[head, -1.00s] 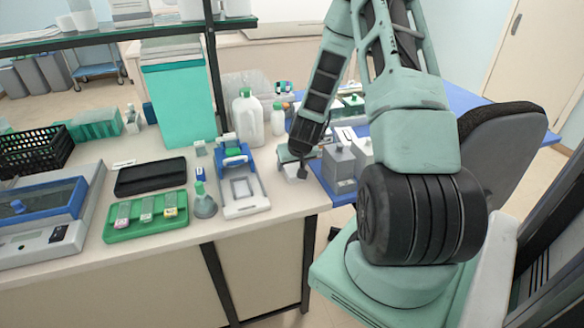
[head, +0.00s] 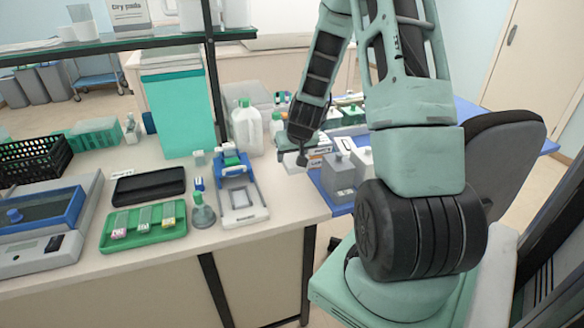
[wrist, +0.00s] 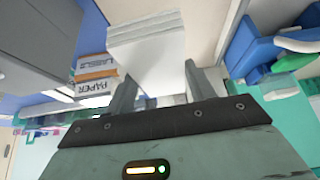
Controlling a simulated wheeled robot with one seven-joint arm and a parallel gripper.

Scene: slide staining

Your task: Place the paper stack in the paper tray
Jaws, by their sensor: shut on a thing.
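The white paper stack (wrist: 148,45) is a small thick block of sheets between my gripper's fingers (wrist: 160,92) in the wrist view. My gripper (head: 299,158) is shut on it. In the head view the stack (head: 290,160) shows as a small white patch under the gripper, partly hidden by it, above the right end of the bench. A holder with a label reading PAPER (wrist: 94,88) shows left of the fingers in the wrist view. An orange strip and a LABELS label are beside it. In the head view white-and-orange labelled fronts (head: 320,151) show just right of my gripper.
A blue-and-white device (head: 238,192) stands on the bench left of my gripper, with white bottles (head: 246,128) behind. Grey lidded containers (head: 340,176) stand on the blue surface at the right. A green slide tray (head: 144,226) is farther left.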

